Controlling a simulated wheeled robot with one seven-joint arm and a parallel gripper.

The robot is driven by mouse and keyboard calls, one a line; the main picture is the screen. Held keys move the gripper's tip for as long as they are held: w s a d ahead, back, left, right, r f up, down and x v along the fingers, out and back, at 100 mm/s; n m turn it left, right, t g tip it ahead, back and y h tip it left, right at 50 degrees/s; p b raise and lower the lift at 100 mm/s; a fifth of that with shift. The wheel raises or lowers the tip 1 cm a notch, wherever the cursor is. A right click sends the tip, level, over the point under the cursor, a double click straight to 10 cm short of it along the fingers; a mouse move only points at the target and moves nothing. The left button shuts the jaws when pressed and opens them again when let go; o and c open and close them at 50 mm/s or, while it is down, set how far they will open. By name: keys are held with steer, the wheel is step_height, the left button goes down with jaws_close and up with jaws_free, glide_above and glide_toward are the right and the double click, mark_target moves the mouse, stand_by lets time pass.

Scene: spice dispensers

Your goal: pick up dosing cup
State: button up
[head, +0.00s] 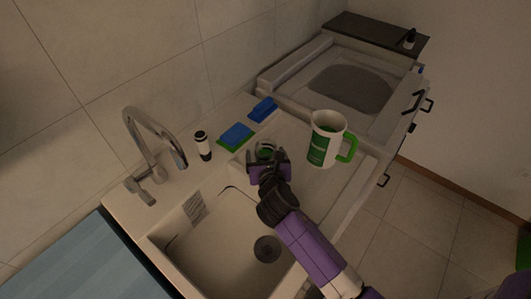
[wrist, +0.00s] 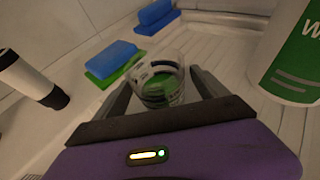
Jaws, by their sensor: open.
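The dosing cup (head: 265,150) is a small clear cup with dark markings, and green shows through it. It stands on the pale ribbed drainboard behind the sink. In the wrist view the cup (wrist: 160,82) sits between the two dark fingers of my gripper (wrist: 160,92). My gripper (head: 267,157) is open, with one finger on each side of the cup. I cannot tell whether either finger touches it. The lower part of the cup is partly hidden by the gripper body.
A white and green mug (head: 325,139) with a green handle stands close on the right. Blue and green sponges (head: 236,134) lie at the left, with another blue sponge (head: 263,109) behind. A black and white bottle (head: 203,145) stands near the faucet (head: 150,145). The sink basin (head: 225,235) opens in front.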

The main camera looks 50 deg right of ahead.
steer(key=c, duration=1.6)
steer(key=shift+r, duration=0.2)
